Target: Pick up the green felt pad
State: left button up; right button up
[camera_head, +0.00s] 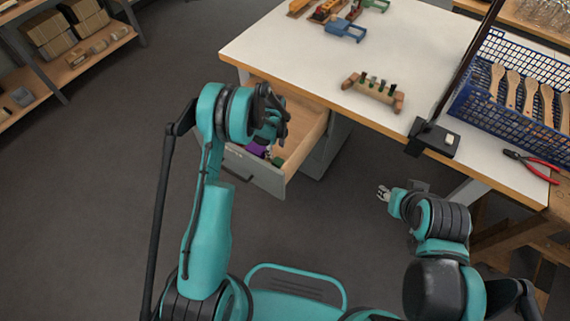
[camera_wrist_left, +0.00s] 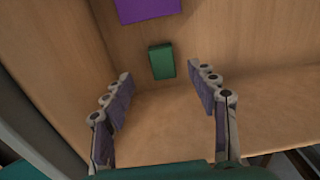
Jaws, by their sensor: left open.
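The green felt pad (camera_wrist_left: 162,61) is a small dark green block on the wooden floor of an open drawer. In the head view only a bit of green (camera_head: 277,161) shows in the drawer, below my left gripper (camera_head: 272,134). In the left wrist view my left gripper (camera_wrist_left: 161,78) is open and empty, its fingers spread wide. The pad shows between and beyond the fingertips, apart from them. My right gripper (camera_head: 383,192) is low, away from the drawer; its jaws are too small to read.
A purple piece (camera_wrist_left: 148,9) lies just beyond the green pad. The drawer's front panel (camera_head: 254,172) and side walls bound the space around my left gripper. The white worktable (camera_head: 300,50) overhangs behind, with a wooden tool holder (camera_head: 373,92) and a blue basket (camera_head: 510,118).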

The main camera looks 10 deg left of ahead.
aim_at(279, 161)
pick_arm(q)
notch_tip(279, 161, down, 3)
jog(key=shift+d+f+b, duration=0.1)
jog(key=shift+b, duration=0.45)
jog(key=f+b, duration=0.1)
jog(key=f, duration=0.1)
jog(key=d+f+b, duration=0.1)
jog(key=f, duration=0.1)
jog(key=shift+s+b, duration=0.1)
jog(key=shift+b, duration=0.2)
jog(key=shift+f, duration=0.5)
jog(key=shift+r, duration=0.1)
jog(key=shift+c, duration=0.7)
jog(key=c, duration=1.1)
jog(key=shift+r, duration=0.1)
notch_tip(279, 161, up, 9)
jog(key=p, duration=0.3)
jog(key=shift+p, duration=0.4)
jog(key=shift+r, duration=0.4)
